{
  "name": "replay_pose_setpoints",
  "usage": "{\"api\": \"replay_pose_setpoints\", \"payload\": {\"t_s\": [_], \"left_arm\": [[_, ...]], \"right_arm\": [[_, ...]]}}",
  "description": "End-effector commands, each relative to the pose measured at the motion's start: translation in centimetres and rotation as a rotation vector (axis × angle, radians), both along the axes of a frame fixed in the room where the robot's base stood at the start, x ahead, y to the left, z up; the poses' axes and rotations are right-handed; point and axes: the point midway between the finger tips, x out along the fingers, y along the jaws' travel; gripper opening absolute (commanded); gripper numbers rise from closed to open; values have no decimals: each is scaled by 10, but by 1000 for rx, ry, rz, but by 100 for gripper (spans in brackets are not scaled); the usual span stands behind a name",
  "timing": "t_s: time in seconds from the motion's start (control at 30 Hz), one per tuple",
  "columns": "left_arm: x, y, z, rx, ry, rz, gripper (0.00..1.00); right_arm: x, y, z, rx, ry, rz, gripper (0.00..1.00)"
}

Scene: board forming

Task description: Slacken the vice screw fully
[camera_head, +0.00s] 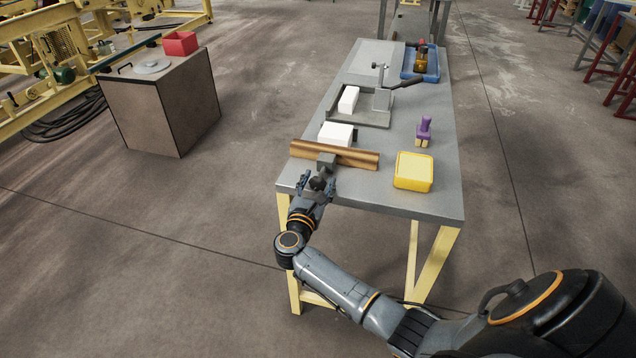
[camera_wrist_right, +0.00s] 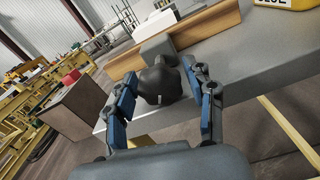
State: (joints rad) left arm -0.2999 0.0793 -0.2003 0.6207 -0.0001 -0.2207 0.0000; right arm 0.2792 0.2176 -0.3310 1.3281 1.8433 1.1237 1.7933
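The vice is at the near left corner of the grey table. Its long brown jaw piece (camera_head: 352,157) has a grey block (camera_head: 326,161) in front, with the dark round screw knob (camera_head: 318,184) sticking out past the table edge. The knob (camera_wrist_right: 160,82) also shows in the right wrist view. My right gripper (camera_head: 318,187) has one finger on each side of the knob. The fingers (camera_wrist_right: 160,85) look spread and close to its sides; firm contact cannot be made out. How far the jaws are apart is hidden. My left gripper is not in view.
On the table (camera_head: 450,190) are a yellow box (camera_head: 413,171), a purple-handled tool (camera_head: 424,128), a white block (camera_head: 336,132), a grey fixture (camera_head: 382,99) and a blue tray (camera_head: 432,66). A cabinet with a red bin (camera_head: 180,43) stands left. The floor between is clear.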

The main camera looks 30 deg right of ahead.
Motion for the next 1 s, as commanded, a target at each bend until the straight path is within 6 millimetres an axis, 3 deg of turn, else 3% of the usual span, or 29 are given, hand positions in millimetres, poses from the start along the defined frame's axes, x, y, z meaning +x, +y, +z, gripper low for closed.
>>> {"api": "replay_pose_setpoints", "payload": {"t_s": [0.03,0.17,0.2,0.6,0.8,1.0], "left_arm": [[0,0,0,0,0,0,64],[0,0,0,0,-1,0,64],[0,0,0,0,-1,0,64],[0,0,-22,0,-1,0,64],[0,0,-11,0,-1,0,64],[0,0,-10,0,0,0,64]], "right_arm": [[0,0,0,0,0,0,37],[0,0,0,0,0,0,11],[0,0,0,0,0,0,8],[1,3,-3,-79,97,1,8],[0,1,3,-221,259,0,8],[1,1,1,-268,310,1,8]]}}
